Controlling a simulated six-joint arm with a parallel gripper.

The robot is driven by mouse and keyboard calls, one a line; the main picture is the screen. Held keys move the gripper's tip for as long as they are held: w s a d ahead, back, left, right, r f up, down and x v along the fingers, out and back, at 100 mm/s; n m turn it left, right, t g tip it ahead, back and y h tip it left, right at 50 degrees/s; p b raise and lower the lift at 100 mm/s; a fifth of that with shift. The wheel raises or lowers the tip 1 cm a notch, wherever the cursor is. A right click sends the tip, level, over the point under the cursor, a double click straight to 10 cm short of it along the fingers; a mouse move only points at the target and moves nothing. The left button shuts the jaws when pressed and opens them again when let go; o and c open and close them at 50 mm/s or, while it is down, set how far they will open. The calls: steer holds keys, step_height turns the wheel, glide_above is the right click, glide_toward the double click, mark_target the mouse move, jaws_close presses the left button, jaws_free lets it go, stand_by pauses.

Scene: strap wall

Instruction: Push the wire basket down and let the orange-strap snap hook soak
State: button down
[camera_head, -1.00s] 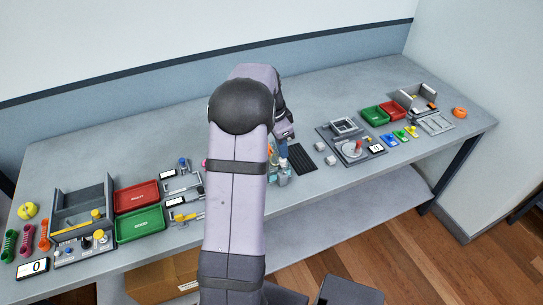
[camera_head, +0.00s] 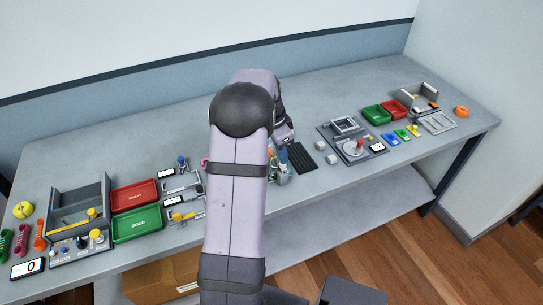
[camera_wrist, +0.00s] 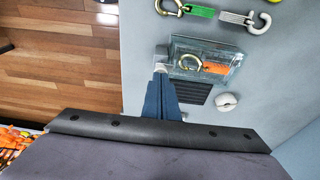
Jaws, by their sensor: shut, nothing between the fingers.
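In the wrist view a clear tank (camera_wrist: 236,65) sits on the grey table. A gold snap hook (camera_wrist: 190,62) with an orange strap (camera_wrist: 215,68) lies inside its outline. Whether it is under liquid, I cannot tell. The wire basket's mesh is too small to make out. A small grey block (camera_wrist: 160,57) stands at the tank's left end; I cannot tell if it belongs to the basket. My gripper (camera_wrist: 160,74) is shut and empty, its blue fingertips at this block; contact is unclear. In the head view my gripper (camera_head: 283,155) is over the tank area, partly hidden by my arm.
A black ribbed mat (camera_head: 302,158) lies right of the tank. Green-strap (camera_wrist: 198,11) and white-strap (camera_wrist: 238,18) hooks lie near it in the wrist view, with a white rounded piece (camera_wrist: 226,102). Red (camera_head: 135,196) and green (camera_head: 137,224) trays stand at left.

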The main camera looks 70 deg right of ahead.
steer(key=shift+f+b, duration=0.4)
steer(key=shift+f, duration=0.35)
steer(key=shift+r+p, duration=2.35)
steer(key=shift+r, duration=0.75)
steer(key=c, duration=2.4)
jaws_free()
step_height(320, 180, up, 6)
steer(key=p, duration=0.4)
steer(key=shift+p, duration=0.3)
